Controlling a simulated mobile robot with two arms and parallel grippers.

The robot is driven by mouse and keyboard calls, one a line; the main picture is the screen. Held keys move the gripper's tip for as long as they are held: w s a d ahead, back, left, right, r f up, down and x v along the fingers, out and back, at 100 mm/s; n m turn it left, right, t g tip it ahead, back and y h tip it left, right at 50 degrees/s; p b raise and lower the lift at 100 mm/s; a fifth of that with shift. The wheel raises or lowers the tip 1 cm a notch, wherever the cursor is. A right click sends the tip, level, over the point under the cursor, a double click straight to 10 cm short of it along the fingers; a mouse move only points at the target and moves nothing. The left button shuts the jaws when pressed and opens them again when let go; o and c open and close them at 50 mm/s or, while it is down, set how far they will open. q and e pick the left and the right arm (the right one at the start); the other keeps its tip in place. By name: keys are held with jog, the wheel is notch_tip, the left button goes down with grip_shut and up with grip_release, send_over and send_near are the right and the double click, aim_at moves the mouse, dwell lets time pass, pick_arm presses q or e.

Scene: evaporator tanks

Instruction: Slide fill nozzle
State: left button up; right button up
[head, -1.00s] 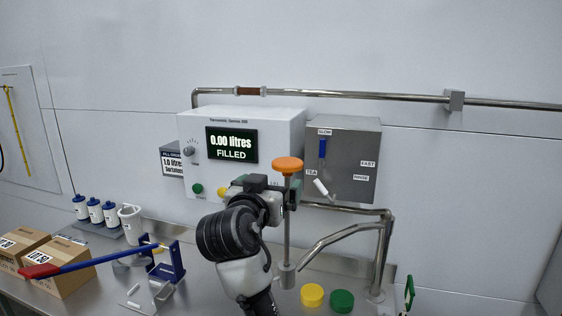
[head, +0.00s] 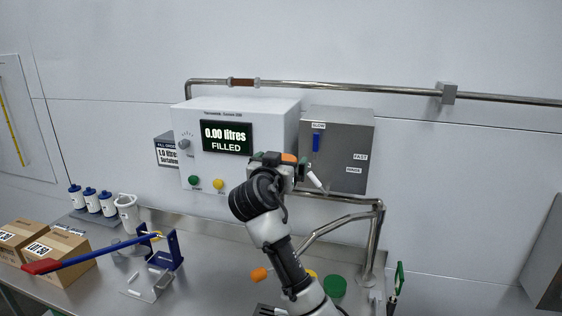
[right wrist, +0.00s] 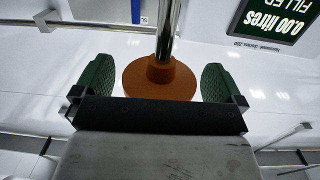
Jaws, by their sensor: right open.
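In the head view only a bit of the orange knob (head: 290,158) shows by the gripper; my arm hides the rod. A curved steel spout pipe (head: 340,225), which may be the fill nozzle, reaches forward and left from an upright pipe. My left gripper is not visible.
The filling machine (head: 238,175) reads "0.00 litres FILLED". The control box (head: 350,155) has a blue handle and a white lever. A green cap (head: 335,287) stands near the upright pipe. Left are boxes (head: 58,257), blue-capped bottles (head: 90,200) and a blue-red lever press (head: 110,250).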

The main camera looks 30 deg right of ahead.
jog(key=c, duration=1.3)
notch_tip(320, 180, down, 17)
jog(key=b, duration=1.5)
jog(key=shift+r, duration=0.15)
jog(key=o, duration=1.3)
jog(key=shift+a, duration=0.1)
jog(key=b+v, duration=0.2)
jog(key=v, duration=0.9)
jog(key=shift+b, duration=0.4)
